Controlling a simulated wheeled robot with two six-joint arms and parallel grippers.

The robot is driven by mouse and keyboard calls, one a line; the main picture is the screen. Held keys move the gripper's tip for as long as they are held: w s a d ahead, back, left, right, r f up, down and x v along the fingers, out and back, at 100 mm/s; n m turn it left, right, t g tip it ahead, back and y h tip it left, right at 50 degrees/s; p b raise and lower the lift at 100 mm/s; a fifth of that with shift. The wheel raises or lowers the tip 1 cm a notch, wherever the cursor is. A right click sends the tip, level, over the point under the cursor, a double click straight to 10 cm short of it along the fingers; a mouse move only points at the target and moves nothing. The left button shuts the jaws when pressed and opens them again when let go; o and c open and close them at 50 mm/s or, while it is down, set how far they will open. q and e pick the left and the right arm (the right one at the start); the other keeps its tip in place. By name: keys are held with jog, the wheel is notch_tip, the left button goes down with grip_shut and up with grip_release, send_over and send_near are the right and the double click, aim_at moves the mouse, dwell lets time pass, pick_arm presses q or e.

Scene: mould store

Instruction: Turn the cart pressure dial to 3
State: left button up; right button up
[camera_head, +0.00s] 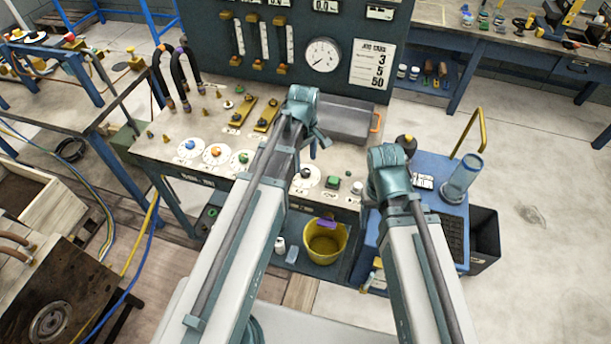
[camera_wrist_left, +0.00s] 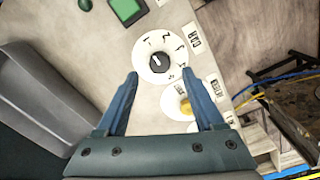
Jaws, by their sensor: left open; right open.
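A white round dial (camera_head: 309,170) with a black knob sits near the front edge of the bench panel. It also shows in the left wrist view (camera_wrist_left: 157,62), next to a label (camera_wrist_left: 193,35) that begins "CAR". Its knob has a white pointer mark; which number it points at is too small to tell. My left gripper (camera_wrist_left: 162,78) is open and empty, its two blue fingertips apart near the dial's lower sides in that view. In the head view my left gripper (camera_head: 313,150) is partly hidden by its arm. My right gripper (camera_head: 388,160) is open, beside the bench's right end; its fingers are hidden.
Dials with blue (camera_head: 190,146), orange (camera_head: 215,152) and green (camera_head: 242,158) knobs line the bench to the left. A job card (camera_head: 372,65) reads 3, 5, 50. A blue cart (camera_head: 430,165) stands at right.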

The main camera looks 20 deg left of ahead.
aim_at(306, 171)
pick_arm(q)
notch_tip(306, 171, down, 5)
jog(key=b, duration=0.3)
jog(key=shift+r+b, duration=0.15)
jog(key=shift+b, duration=0.2)
grip_shut()
